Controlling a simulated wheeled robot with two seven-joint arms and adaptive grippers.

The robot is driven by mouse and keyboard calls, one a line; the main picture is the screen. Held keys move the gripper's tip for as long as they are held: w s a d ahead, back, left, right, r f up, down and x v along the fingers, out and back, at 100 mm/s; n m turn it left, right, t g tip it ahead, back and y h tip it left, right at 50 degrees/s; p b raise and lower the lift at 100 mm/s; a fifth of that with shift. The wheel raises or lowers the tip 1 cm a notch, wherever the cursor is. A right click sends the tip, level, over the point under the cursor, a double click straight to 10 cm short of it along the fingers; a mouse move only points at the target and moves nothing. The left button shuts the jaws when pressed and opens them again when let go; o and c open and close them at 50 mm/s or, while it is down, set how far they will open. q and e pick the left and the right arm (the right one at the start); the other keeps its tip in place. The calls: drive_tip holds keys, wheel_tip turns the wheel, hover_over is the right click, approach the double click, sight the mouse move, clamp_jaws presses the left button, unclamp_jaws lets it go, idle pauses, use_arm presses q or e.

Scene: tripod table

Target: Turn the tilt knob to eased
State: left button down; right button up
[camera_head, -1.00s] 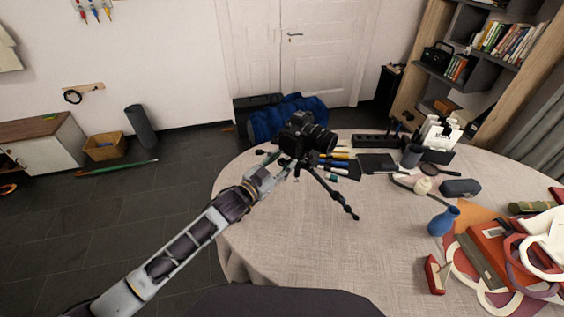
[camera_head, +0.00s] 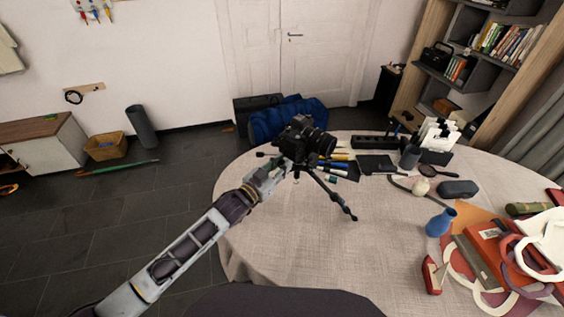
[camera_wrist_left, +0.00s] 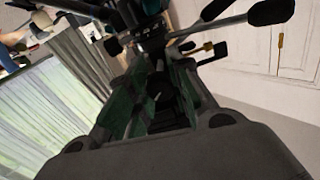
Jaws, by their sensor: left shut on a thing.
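A black camera (camera_head: 303,141) sits on a small dark tripod (camera_head: 330,193) near the left edge of the round table. My left gripper (camera_head: 275,172) reaches in from the left, close under the camera at the tripod head. In the left wrist view, its jaws (camera_wrist_left: 160,97) are shut around a dark round part, the tilt knob (camera_wrist_left: 158,93). The knob's markings and its setting cannot be read. The tripod's dark arms and legs (camera_wrist_left: 215,25) show just beyond the fingers. My right gripper is not in view.
The cloth-covered table (camera_head: 300,240) is bare in front of the tripod.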

use_arm(q)
drive_tip(key=shift+r+n+p, duration=0.1)
drive_tip(key=shift+n+p, duration=0.3)
drive_tip(key=shift+n, duration=0.5)
drive_tip(key=shift+n+p, duration=0.7)
drive_tip(key=shift+p, duration=0.05)
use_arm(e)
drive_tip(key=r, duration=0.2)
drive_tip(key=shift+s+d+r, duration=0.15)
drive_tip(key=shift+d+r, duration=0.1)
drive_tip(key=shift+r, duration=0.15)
use_arm(q)
drive_tip(key=c, duration=1.3)
unclamp_jaws()
drive_tip(key=shift+o, duration=0.2)
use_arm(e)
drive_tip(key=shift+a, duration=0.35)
use_arm(q)
drive_tip(key=shift+s, duration=0.15)
